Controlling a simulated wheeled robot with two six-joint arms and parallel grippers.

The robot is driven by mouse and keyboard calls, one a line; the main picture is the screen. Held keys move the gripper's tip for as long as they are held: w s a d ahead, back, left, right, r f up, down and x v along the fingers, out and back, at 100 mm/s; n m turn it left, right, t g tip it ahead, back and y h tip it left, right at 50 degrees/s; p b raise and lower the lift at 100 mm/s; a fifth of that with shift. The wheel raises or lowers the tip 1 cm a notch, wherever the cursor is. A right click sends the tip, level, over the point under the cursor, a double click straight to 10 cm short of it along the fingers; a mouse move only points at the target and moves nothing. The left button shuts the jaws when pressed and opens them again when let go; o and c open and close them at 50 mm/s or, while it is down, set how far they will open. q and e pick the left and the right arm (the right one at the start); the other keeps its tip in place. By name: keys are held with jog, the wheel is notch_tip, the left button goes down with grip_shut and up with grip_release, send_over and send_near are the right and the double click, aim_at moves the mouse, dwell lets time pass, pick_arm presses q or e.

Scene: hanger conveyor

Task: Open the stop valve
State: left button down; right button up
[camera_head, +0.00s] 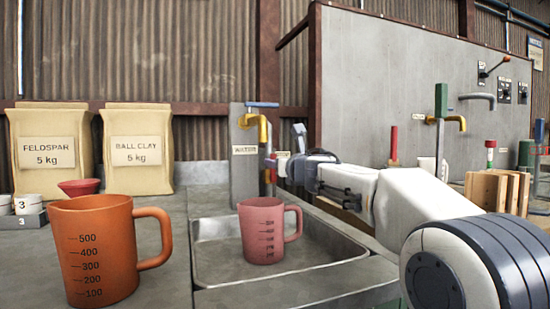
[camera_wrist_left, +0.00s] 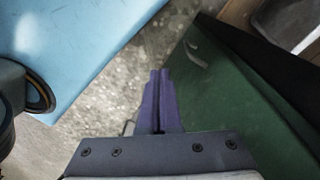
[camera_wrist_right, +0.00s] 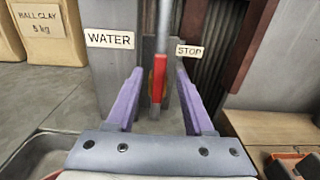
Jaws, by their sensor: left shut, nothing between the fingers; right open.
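The stop valve's red handle (camera_wrist_right: 157,90) shows in the right wrist view, upright in line with a grey vertical bar or pipe above it. A STOP label (camera_wrist_right: 189,51) is on its right. My right gripper (camera_wrist_right: 158,72) is open, with its purple fingers on either side of the handle in the picture; contact cannot be told. In the head view the right gripper (camera_head: 273,168) reaches in from the right beside the WATER post (camera_head: 243,178), and mostly hides the valve. My left gripper (camera_wrist_left: 160,73) is shut and empty in the left wrist view, outside the head view.
A yellow tap (camera_head: 254,124) with a blue handle is on the post. A pink measuring jug (camera_head: 261,232) stands in the metal sink (camera_head: 219,262). An orange jug (camera_head: 96,252) stands left on the counter. Clay sacks (camera_head: 137,148) stand behind.

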jog(key=p+x, duration=0.1)
jog(key=x, duration=0.2)
grip_shut()
dwell(1.5)
